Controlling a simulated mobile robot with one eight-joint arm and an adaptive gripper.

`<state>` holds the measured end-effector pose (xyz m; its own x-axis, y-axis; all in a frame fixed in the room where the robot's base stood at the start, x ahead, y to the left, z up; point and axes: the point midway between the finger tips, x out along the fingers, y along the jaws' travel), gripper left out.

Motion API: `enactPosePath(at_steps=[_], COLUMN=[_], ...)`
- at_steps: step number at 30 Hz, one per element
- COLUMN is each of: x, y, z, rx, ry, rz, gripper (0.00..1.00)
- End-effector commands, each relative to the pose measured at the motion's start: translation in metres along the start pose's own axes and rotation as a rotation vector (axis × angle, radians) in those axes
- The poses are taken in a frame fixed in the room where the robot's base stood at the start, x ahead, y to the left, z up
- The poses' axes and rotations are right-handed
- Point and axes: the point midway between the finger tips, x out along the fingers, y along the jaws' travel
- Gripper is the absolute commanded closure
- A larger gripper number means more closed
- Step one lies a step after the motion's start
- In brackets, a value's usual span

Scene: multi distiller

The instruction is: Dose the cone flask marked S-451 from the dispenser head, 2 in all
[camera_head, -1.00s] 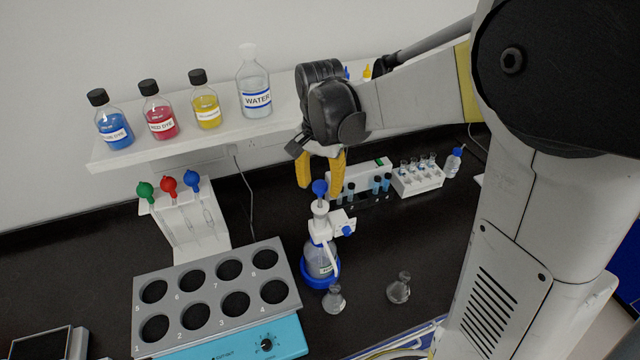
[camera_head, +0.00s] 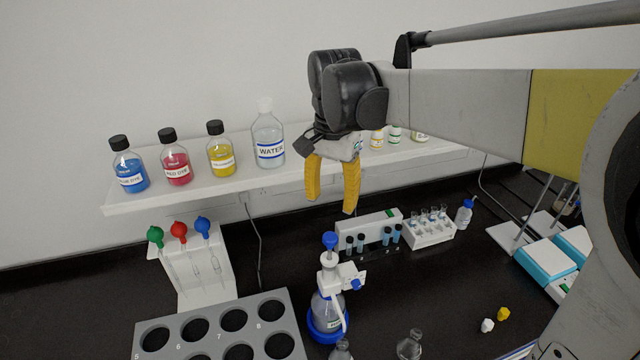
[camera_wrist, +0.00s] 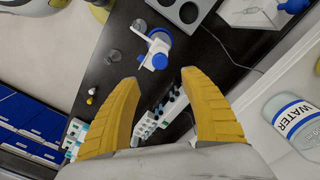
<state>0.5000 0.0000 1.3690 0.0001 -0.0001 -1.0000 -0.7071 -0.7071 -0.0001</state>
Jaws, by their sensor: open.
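The dispenser (camera_head: 327,310) is a clear bottle with a blue base ring, a white head and a blue top knob (camera_head: 330,240). It stands on the black bench and also shows in the wrist view (camera_wrist: 158,50). One small cone flask (camera_head: 341,350) stands right at its front, under the spout side. A second cone flask (camera_head: 410,345) stands apart to the right. Both are cut by the lower picture edge, and I cannot read a marking on either. My gripper (camera_head: 330,206) has yellow fingers, is open and empty, and hangs above the dispenser knob, apart from it.
A white shelf (camera_head: 200,181) behind holds dye bottles and a WATER bottle (camera_head: 268,140). A grey rack with numbered holes (camera_head: 290,310) stands left of the dispenser, with a pipette stand (camera_head: 190,262) behind it. Vial racks (camera_head: 428,230) stand behind right. Bench right of the dispenser is mostly clear.

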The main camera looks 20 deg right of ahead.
Motion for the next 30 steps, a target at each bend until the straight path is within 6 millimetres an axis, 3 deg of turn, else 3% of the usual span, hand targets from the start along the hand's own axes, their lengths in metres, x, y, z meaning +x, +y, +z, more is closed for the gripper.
enactPosePath(at_steps=[10, 15, 16, 24, 30], x=[-0.006, -0.016, -0.02, -0.045, -0.034], y=[0.0, 0.002, 0.003, 0.013, 0.014], z=[0.0, 0.002, 0.003, 0.011, 0.011], rx=[0.0, 0.115, 0.171, 0.701, 0.79], ry=[0.0, 0.008, 0.012, 0.043, 0.047], rz=[0.0, -0.003, -0.005, -0.033, -0.04], gripper=[0.47, 0.97, 1.0, 1.0, 1.0])
